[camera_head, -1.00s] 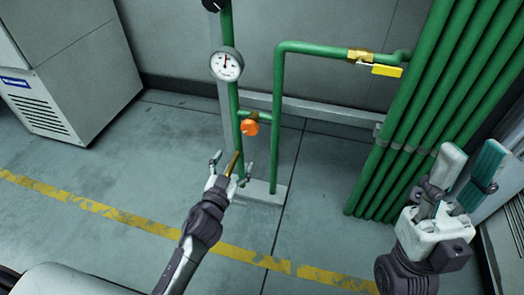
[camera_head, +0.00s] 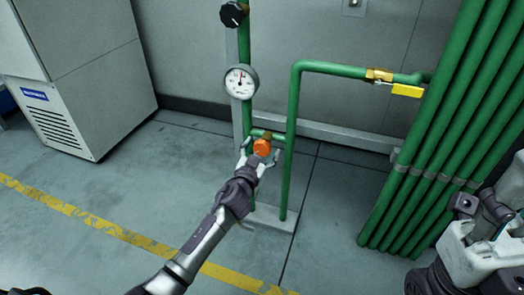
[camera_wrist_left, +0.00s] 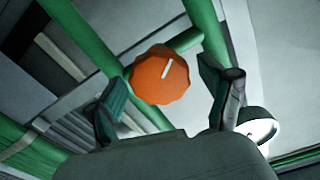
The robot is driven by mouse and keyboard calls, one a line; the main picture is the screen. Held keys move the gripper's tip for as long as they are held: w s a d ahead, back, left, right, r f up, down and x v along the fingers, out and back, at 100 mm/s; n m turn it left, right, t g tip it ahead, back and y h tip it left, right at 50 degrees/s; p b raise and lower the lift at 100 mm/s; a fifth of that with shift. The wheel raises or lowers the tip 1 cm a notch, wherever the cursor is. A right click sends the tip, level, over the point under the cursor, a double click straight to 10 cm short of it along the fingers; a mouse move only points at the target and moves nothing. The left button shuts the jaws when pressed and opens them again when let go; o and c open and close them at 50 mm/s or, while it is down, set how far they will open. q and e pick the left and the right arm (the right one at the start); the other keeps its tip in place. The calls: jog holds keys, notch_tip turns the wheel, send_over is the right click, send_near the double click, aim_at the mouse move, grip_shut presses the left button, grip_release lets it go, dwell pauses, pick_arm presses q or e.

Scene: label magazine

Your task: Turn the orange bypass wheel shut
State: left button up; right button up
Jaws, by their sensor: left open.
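The orange bypass wheel (camera_head: 262,147) sits on a short green cross pipe (camera_head: 268,134) between two upright green pipes. In the left wrist view the wheel (camera_wrist_left: 160,78) faces me, with a pale mark across its upper right. My left gripper (camera_head: 259,157) is open at the wheel in the head view. In the left wrist view its two fingers (camera_wrist_left: 165,95) stand apart, one to each side of the wheel's lower part, with gaps visible. My right gripper (camera_head: 490,225) is at the right edge, away from the wheel, with its fingertips partly out of frame.
A gauge (camera_head: 241,81) and a black knob (camera_head: 233,14) are on the pipe above the wheel. A yellow lever (camera_head: 407,90) is on the upper pipe. Several thick green pipes (camera_head: 430,150) stand at right, and a grey cabinet (camera_head: 75,70) at left. The floor between is clear.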

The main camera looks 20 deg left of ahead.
pick_arm(q)
jog(key=shift+w, duration=0.2)
jog(key=shift+c, duration=0.2)
jog(key=c, duration=1.1)
jog(key=shift+c, duration=0.2)
